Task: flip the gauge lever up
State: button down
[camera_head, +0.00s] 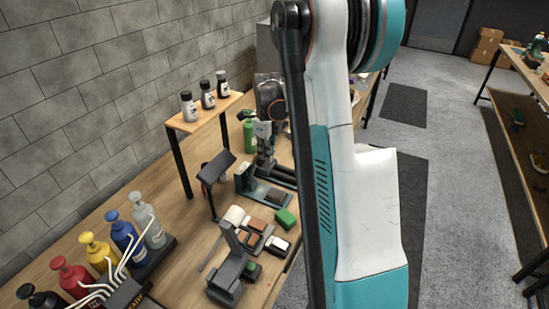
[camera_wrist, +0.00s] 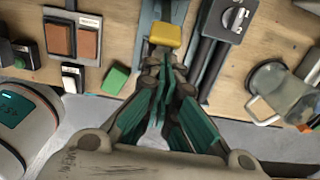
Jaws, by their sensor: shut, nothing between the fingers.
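My gripper (camera_wrist: 165,75) points at the bench with its teal fingers closed together and nothing visible between them. A yellow tab (camera_wrist: 166,35), which looks like the gauge lever, is just beyond the fingertips in the wrist view. It sits at the end of a grey-green bar; I cannot tell whether the fingers touch it. Beside it are dark rails and a black dial (camera_wrist: 236,17) marked 1 and 2. In the head view my gripper (camera_head: 264,150) hangs over the grey-green fixture (camera_head: 245,182); the yellow tab cannot be made out there.
Left of the fixture in the wrist view are a tray with brown blocks (camera_wrist: 88,43) and a green block (camera_wrist: 115,79). Pump bottles (camera_head: 122,233) and a small bottle shelf (camera_head: 205,118) line the wall side.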

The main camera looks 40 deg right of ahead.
jog(key=shift+w+a+r, duration=0.25)
jog(key=shift+w, duration=0.4)
jog(key=shift+w+a+r, duration=0.25)
jog(key=shift+w, duration=0.45)
jog(key=shift+s+d, duration=0.15)
jog(key=shift+s, duration=0.2)
notch_tip(320, 180, up, 9)
jog(key=s+p, duration=0.1)
jog(key=p, duration=0.1)
jog(key=shift+s+d+r, duration=0.2)
jog(key=shift+s+d, duration=0.05)
jog(key=shift+f, duration=0.1)
